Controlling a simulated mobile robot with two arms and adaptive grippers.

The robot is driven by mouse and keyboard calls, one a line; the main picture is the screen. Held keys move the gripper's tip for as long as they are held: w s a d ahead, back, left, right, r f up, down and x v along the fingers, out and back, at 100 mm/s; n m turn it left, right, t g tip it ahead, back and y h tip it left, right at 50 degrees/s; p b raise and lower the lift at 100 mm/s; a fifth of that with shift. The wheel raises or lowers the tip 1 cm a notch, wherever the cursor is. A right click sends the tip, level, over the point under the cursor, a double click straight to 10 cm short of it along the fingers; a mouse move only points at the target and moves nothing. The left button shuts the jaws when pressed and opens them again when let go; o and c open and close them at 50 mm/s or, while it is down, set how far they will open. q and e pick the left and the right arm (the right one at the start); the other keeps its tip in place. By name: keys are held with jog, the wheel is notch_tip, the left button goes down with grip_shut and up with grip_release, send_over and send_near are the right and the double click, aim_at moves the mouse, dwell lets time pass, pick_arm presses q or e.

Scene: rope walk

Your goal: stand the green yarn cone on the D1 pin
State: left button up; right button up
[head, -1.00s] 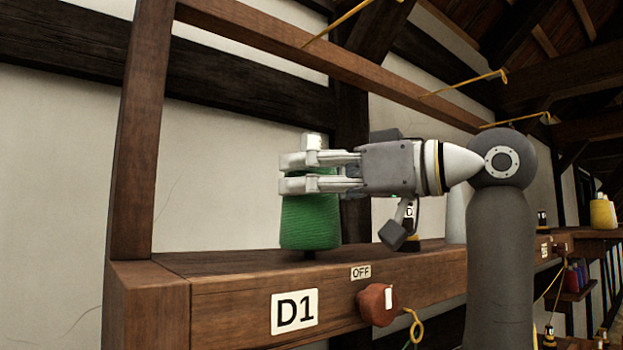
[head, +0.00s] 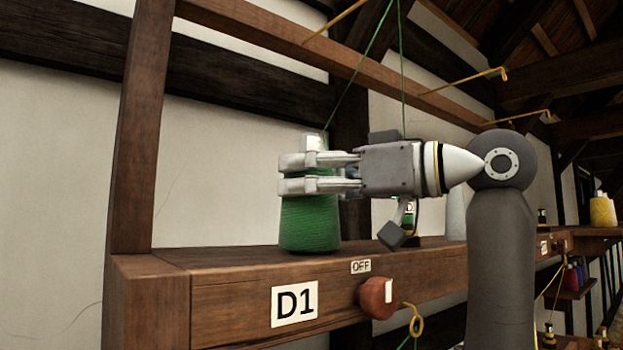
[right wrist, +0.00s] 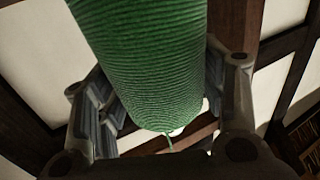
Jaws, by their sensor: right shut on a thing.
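The green yarn cone (head: 310,222) stands upright at the D1 place on the wooden beam, its base at the beam's top. My right gripper (head: 310,174) is shut around the cone's upper part, coming from the right. In the right wrist view the green cone (right wrist: 145,65) fills the space between the gripper's fingers (right wrist: 165,105). The D1 pin is hidden by the cone. The D1 label (head: 294,304) is on the beam's front, below the cone. A green thread (head: 345,95) runs from near the cone's top up over the rail. My left gripper is not in view.
A red-brown knob (head: 377,298) sits under the OFF label (head: 361,266). A yellow hook (head: 412,318) sticks out beside it. A wooden post (head: 143,130) stands at left. Yellow guides (head: 465,82) hang from the upper rail. A yellow cone (head: 603,211) stands far right.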

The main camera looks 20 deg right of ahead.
jog(key=shift+f, duration=0.15)
jog(key=o, duration=0.9)
jog(key=shift+c, duration=0.2)
jog(key=shift+b+v, duration=0.55)
jog(key=shift+v, duration=2.4)
jog(key=shift+b+v, duration=0.35)
jog(key=shift+v, duration=2.3)
jog(key=shift+a, duration=0.1)
